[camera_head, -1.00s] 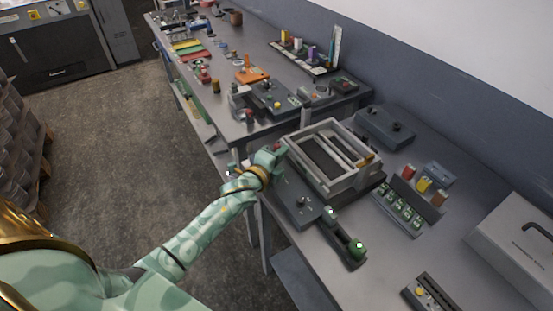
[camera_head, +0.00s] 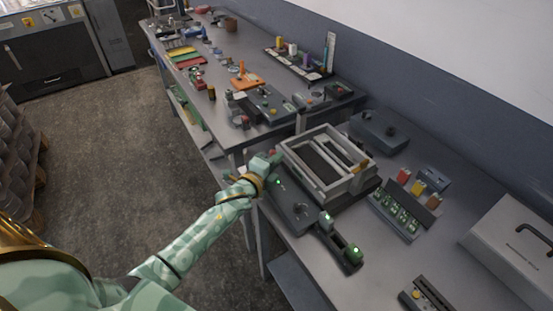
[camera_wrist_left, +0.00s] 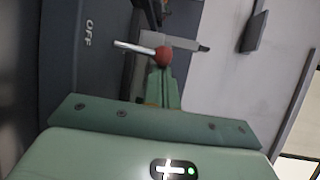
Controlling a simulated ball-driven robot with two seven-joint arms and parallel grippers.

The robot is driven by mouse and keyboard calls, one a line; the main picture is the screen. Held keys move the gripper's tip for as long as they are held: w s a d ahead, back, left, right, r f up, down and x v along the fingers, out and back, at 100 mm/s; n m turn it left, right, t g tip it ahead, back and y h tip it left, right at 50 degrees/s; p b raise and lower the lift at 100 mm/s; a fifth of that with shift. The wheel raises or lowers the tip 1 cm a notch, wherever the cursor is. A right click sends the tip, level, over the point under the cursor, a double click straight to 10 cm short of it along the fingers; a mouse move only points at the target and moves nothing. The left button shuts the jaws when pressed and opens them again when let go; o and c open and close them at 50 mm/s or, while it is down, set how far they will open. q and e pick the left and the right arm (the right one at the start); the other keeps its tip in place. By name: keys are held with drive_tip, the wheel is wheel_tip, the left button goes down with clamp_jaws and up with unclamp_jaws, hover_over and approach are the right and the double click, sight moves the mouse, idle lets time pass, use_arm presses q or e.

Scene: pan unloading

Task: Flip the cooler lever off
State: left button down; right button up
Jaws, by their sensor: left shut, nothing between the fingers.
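The cooler is a dark unit with a pale grey open frame (camera_head: 318,180) on the near bench, with a dark front panel (camera_head: 296,212). In the left wrist view its lever shows as a thin metal rod (camera_wrist_left: 134,47) with a red ball knob (camera_wrist_left: 163,57), beside an "OFF" label (camera_wrist_left: 88,32) on the dark panel. My left gripper (camera_head: 276,157) is at the cooler's front left corner. In the left wrist view its green fingers (camera_wrist_left: 160,84) are together, empty, right at the knob; whether they touch it I cannot tell. The lever is not clear in the head view. My right gripper is not in view.
A dark box with green-lit knobs (camera_head: 341,244) stands at the cooler's front. The far bench (camera_head: 205,95) carries several small items. Open floor (camera_head: 100,150) lies left.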

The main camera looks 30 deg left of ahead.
sight(275, 153)
use_arm(q)
drive_tip(key=shift+s+a+r+p, duration=0.1)
drive_tip(key=shift+s+a+p, duration=0.15)
drive_tip(key=shift+s+p, duration=0.1)
idle(0.3)
drive_tip(key=shift+s+a, duration=0.15)
drive_tip(key=shift+s, duration=0.15)
drive_tip(key=shift+s+a+f+n+t+b, duration=0.25)
drive_tip(key=shift+s+n+t+b, duration=0.45)
drive_tip(key=shift+b, duration=0.95)
drive_tip(key=shift+a+t+b, duration=0.15)
drive_tip(key=shift+t+b, duration=0.3)
drive_tip(key=shift+t, duration=0.15)
drive_tip(key=shift+s+a+f+b, duration=0.1)
drive_tip(key=shift+s+a+b, duration=0.15)
drive_tip(key=shift+s+b, duration=0.15)
drive_tip(key=s+a+f, duration=0.1)
drive_tip(key=s, duration=1.5)
drive_tip(key=shift+f, duration=0.4)
